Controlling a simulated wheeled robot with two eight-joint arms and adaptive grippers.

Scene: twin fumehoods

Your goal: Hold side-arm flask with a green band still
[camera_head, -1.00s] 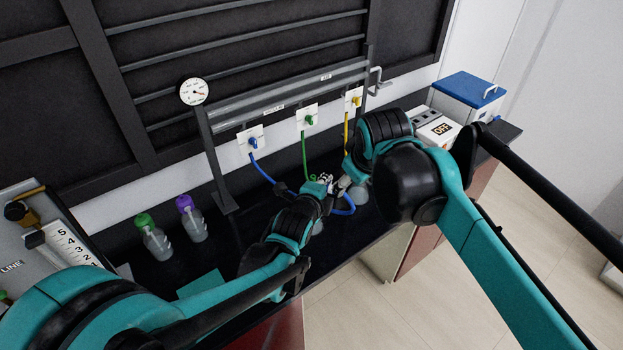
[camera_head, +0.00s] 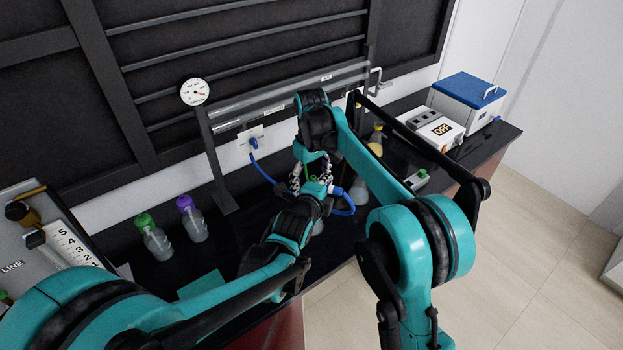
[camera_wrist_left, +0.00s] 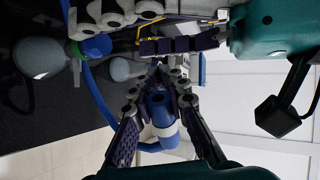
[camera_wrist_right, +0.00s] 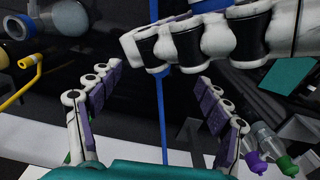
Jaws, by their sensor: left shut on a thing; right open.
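My left gripper (camera_head: 328,186) is shut on the blue hose's thick end piece (camera_wrist_left: 161,108), which has a pale band, between its fingers in the left wrist view. A grey flask with a green band (camera_wrist_left: 42,57) seems to show at the left of that view, with a blue part beside the band; the fingers above partly cover it. In the head view I cannot tell this flask apart behind my arms. My right gripper (camera_wrist_right: 155,95) is open, pointing down close to my left gripper. The blue hose (camera_wrist_right: 160,105) runs across the view between its fingers, and my left gripper's fingers show above.
A yellow-banded flask (camera_head: 376,141) stands at the back right, near a heater box (camera_head: 437,128) and a blue-lidded bath (camera_head: 468,98). Bottles with green (camera_head: 153,238) and purple (camera_head: 191,220) caps stand on the left. A gauge and rail are behind.

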